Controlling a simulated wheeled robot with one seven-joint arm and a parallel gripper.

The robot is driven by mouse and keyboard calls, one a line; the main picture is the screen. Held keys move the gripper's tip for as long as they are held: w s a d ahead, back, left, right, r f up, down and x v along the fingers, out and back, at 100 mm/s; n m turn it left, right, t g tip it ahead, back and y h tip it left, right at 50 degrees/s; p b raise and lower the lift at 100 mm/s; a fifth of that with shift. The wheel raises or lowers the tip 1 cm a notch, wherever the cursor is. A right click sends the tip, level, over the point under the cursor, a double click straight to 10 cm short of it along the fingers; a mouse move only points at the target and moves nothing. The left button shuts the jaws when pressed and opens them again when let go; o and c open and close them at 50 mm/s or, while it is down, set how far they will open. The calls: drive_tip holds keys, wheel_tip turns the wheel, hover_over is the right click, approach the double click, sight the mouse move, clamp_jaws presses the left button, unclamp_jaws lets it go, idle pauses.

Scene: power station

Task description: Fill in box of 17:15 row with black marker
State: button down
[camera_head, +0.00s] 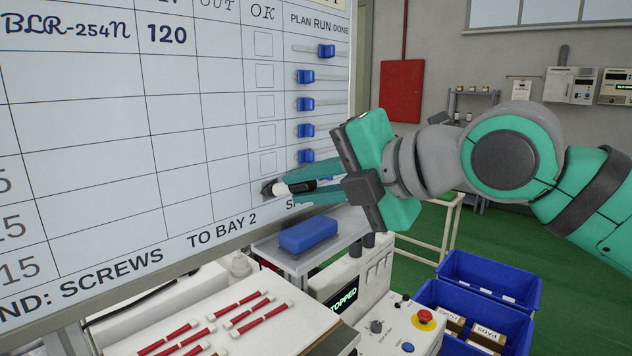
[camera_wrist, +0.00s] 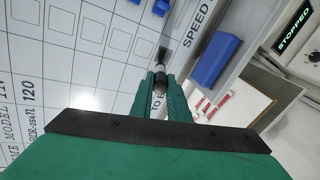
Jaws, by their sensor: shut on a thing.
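My gripper (camera_head: 300,188) is shut on a marker (camera_head: 298,187) with a white and black body. The marker points left, its tip at the whiteboard (camera_head: 110,110) over the lowest box of the OK column. A dark patch (camera_head: 268,188) shows at that box, and also at the tip in the wrist view (camera_wrist: 163,53). I cannot tell how much is ink and how much is tip. The box outline is mostly hidden. The lowest row label (camera_head: 20,268) reads "15", with its hour cut off. The OK boxes above, such as this one (camera_head: 267,162), are empty.
Blue sliders (camera_head: 306,130) line the board's right edge near my gripper. A blue block (camera_head: 308,235) lies on a ledge below. A control box with a red button (camera_head: 425,317), red-and-white rods (camera_head: 250,310) and blue crates (camera_head: 490,275) are lower down.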

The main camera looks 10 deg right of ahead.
drive_tip(key=shift+s+a, duration=0.1)
drive_tip(key=shift+s+d, duration=0.55)
drive_tip(key=shift+s, duration=0.25)
drive_tip(key=shift+s+d, duration=0.55)
drive_tip(key=shift+s, duration=0.25)
drive_tip(key=shift+s+d, duration=0.55)
drive_tip(key=shift+s, duration=0.25)
drive_tip(key=shift+d, duration=0.1)
drive_tip(key=shift+s+d, duration=0.4)
drive_tip(key=shift+s, duration=0.25)
drive_tip(key=shift+s+d, duration=0.35)
drive_tip(key=shift+s, duration=0.25)
drive_tip(key=shift+w, duration=0.1)
